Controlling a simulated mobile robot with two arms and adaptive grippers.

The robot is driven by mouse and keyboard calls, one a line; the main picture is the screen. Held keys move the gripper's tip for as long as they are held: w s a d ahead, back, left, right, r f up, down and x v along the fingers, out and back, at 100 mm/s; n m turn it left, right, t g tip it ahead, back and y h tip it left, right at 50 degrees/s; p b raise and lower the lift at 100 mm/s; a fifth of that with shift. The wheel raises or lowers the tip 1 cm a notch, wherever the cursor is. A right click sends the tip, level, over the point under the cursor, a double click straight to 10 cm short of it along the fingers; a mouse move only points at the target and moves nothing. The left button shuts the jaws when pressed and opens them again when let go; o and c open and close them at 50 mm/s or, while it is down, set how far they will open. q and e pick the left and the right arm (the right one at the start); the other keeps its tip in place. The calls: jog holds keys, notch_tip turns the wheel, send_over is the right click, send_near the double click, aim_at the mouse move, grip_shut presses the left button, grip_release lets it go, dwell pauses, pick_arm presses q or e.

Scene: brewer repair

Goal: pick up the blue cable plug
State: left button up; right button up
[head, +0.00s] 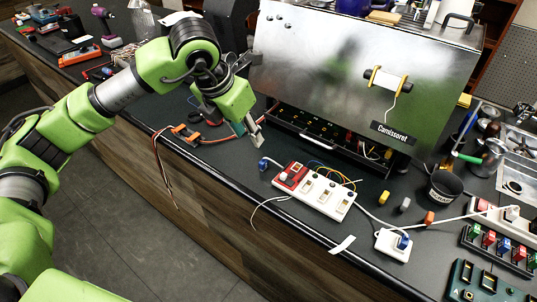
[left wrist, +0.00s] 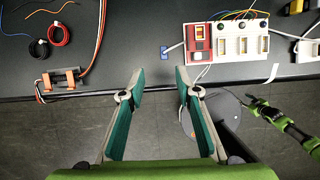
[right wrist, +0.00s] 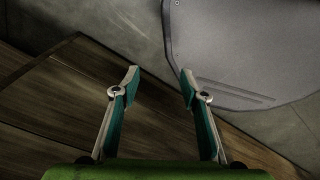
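A small blue cable plug (head: 263,164) lies on the dark counter, just left of the red and white switch module (head: 318,190), with a short white cable leading to the module. In the left wrist view the plug (left wrist: 164,51) sits ahead of the gap between the fingertips. My left gripper (head: 250,130) is open and empty, a short way from the plug and not touching it. My right gripper (right wrist: 160,82) is open and empty over the floor beside the wooden counter front; it does not show in the head view. Another blue plug (head: 403,242) is at the white box.
A silver brewer (head: 365,75) stands behind, with an open drawer (head: 318,135). An orange clamp (head: 185,133) with wires lies to the left. A white outlet box (head: 393,246), a dark cup (head: 443,188) and small coloured blocks lie to the right. The counter's front edge is close.

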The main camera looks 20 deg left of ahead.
pick_arm(q)
jog(key=p, duration=0.2)
send_over(263, 161)
jog(key=s+a, duration=0.1)
jog(key=s, duration=0.1)
notch_tip(263, 161, down, 6)
jog(key=x, duration=0.1)
jog(key=p+x, duration=0.1)
jog(key=x, duration=0.1)
jog(key=shift+s+f+p, duration=0.2)
jog(key=shift+s+p, duration=0.05)
jog(key=shift+p, duration=0.15)
jog(key=shift+p+x, duration=0.3)
jog(key=shift+x, duration=0.85)
jog(key=shift+w+d+f, duration=0.1)
jog(key=shift+w+f, duration=0.05)
jog(key=shift+f, duration=0.25)
grip_shut()
pick_arm(e)
jog(key=s+r, duration=0.1)
jog(key=r, duration=0.1)
jog(key=s+r, duration=0.2)
jog(key=shift+s+a+r, duration=0.15)
jog(key=shift+s+r, duration=0.05)
